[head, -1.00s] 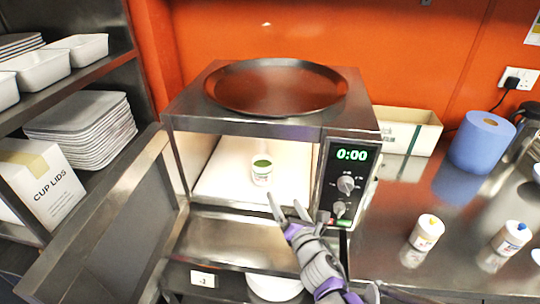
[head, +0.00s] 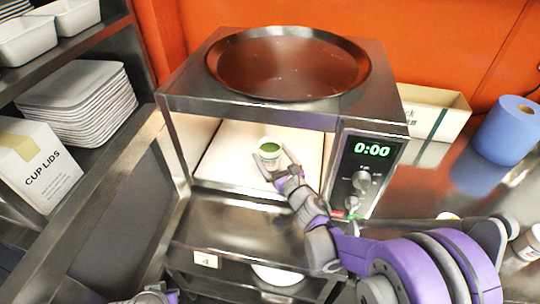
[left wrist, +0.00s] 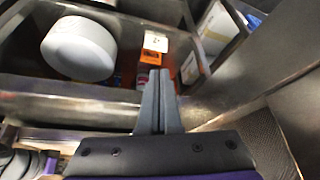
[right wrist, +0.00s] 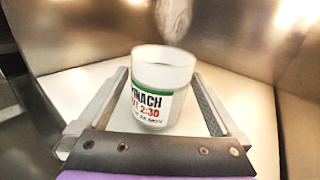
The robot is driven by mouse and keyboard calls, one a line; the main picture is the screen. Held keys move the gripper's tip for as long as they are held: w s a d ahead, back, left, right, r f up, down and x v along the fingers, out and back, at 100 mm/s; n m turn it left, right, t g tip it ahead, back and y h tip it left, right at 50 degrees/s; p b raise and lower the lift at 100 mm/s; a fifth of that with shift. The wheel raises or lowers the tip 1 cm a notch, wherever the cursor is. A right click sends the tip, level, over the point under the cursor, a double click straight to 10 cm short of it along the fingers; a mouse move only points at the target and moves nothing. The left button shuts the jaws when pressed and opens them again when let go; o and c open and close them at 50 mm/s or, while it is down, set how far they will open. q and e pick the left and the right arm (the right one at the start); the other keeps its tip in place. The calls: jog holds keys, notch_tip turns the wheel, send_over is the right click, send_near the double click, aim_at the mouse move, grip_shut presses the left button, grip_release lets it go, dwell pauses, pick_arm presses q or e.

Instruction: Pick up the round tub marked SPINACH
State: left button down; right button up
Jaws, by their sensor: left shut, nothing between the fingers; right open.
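The round tub (head: 269,150) with green contents stands upright on the white floor inside the open microwave (head: 250,120). In the right wrist view the tub (right wrist: 160,88) shows a white label reading "...INACH" with a green band. My right gripper (head: 275,168) reaches into the microwave. It is open, with one finger on each side of the tub, and I cannot tell if either touches it. My left gripper (left wrist: 158,85) is shut and empty, low outside the microwave, above a shelf with a white round container (left wrist: 78,48).
The microwave door (head: 105,215) stands open at the left. A dark round tray (head: 287,65) lies on top of the microwave. The control panel (head: 362,170) reads 0:00. A box marked CUP LIDS (head: 38,165) and stacked trays (head: 80,95) fill the left shelves.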

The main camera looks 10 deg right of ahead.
aim_at(265, 144)
jog(key=x, duration=0.4)
jog(key=shift+w+p, duration=0.35)
jog(key=shift+w, duration=0.05)
jog(key=shift+s, duration=0.1)
jog(key=shift+c, duration=0.3)
jog(key=shift+r, duration=0.1)
grip_shut()
